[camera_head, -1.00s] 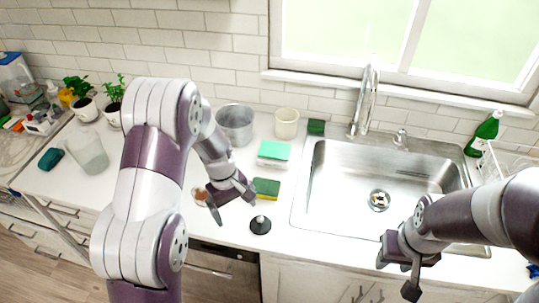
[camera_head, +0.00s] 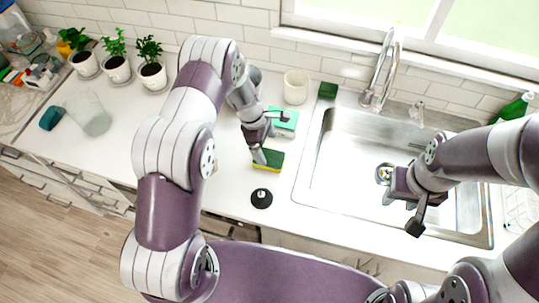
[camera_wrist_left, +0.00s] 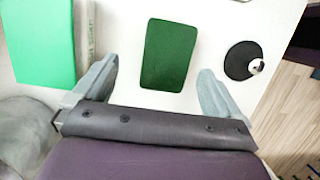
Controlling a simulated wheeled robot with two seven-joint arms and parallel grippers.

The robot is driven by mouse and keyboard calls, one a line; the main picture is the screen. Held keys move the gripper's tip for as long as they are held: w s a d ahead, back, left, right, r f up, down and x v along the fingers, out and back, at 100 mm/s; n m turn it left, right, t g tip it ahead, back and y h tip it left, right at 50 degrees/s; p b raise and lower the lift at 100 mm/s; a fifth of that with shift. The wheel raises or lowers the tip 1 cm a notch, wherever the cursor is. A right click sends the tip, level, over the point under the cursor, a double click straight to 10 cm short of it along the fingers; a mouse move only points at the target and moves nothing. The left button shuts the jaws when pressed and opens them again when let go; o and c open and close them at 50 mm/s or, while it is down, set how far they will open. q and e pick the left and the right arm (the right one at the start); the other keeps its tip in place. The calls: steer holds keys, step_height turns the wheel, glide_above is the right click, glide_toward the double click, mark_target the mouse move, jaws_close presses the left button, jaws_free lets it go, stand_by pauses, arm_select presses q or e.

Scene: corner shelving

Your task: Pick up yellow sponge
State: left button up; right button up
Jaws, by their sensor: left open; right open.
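The yellow sponge (camera_head: 269,164), with a dark green top and a yellow side, lies flat on the white counter left of the sink. My left gripper (camera_head: 270,138) is open just above it, and one finger overlaps the sponge in the head view. In the left wrist view the sponge's green top (camera_wrist_left: 169,52) shows between the two spread fingers of the left gripper (camera_wrist_left: 157,80), apart from both; its yellow side is hidden there. My right gripper (camera_head: 408,208) is open and empty over the front of the sink.
A mint-topped white block (camera_head: 284,127) lies close behind the sponge, partly hidden by my left gripper. A round black stopper (camera_head: 261,199) lies in front. The sink (camera_head: 345,150) is to the right.

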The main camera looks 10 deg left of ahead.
mark_target(268, 157)
arm_select(q)
steer(key=f, duration=0.1)
steer(key=f+p, duration=0.1)
steer(key=s+d+f+p, duration=0.1)
steer(key=shift+s+f, duration=0.1)
steer(key=shift+f, duration=0.55)
steer(key=shift+w+f, duration=0.15)
steer(key=shift+w, duration=0.05)
arm_select(e)
steer(key=r, duration=0.2)
steer(key=shift+s+r, duration=0.2)
steer(key=shift+r, duration=0.15)
arm_select(q)
steer(key=shift+s+f, duration=0.1)
steer(key=shift+s, duration=0.05)
arm_select(e)
steer(key=shift+s+f, duration=0.15)
steer(key=shift+s, duration=0.05)
arm_select(q)
steer(key=shift+f+b, duration=0.15)
steer(key=shift+b, duration=0.25)
arm_select(e)
steer(key=shift+w+f, duration=0.15)
arm_select(q)
steer(key=shift+c, duration=0.7)
steer(key=c, duration=0.9)
